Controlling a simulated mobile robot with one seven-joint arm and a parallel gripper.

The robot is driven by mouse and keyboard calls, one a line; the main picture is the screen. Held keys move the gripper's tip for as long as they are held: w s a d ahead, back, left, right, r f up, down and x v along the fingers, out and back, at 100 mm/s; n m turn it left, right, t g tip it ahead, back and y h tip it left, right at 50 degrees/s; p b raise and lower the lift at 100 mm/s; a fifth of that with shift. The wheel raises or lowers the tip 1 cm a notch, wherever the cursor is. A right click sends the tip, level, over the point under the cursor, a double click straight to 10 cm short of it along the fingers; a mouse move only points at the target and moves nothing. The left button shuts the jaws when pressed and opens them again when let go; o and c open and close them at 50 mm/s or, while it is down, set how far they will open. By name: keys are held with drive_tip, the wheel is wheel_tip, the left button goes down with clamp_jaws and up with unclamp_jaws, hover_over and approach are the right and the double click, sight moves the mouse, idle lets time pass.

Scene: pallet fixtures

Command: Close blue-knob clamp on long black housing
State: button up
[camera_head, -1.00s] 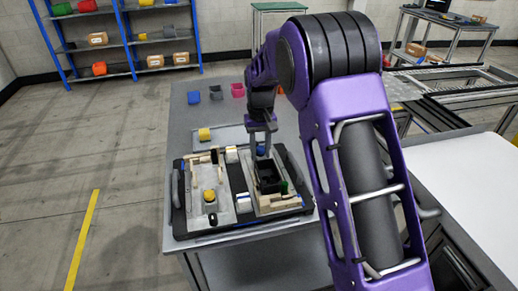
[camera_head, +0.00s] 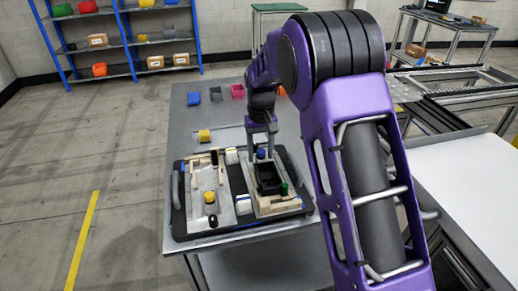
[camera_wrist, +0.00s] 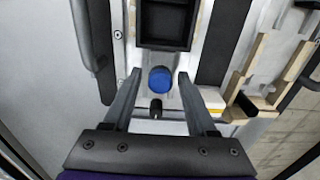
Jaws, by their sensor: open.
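The long black housing (camera_head: 268,187) sits in the right-hand fixture of the pallet; its open box shape shows at the top of the wrist view (camera_wrist: 166,30). The clamp's round blue knob (camera_wrist: 160,79) is just behind the housing's near end in the wrist view, with a black-tipped stub (camera_wrist: 155,108) below it. The knob also shows in the head view (camera_head: 262,154). My gripper (camera_wrist: 158,76) is open, with one finger on each side of the blue knob and visible gaps on both sides. Whether the fingertips are at the knob's height is hard to tell.
The pallet (camera_head: 180,222) lies on a grey table (camera_head: 185,130). A yellow knob (camera_head: 210,197) stands on the left fixture, beside wooden blocks. A green knob (camera_head: 284,189) is right of the housing. Small coloured parts lie at the table's back.

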drive_tip(key=shift+r+p, duration=1.75)
drive_tip(key=shift+r, duration=2.1)
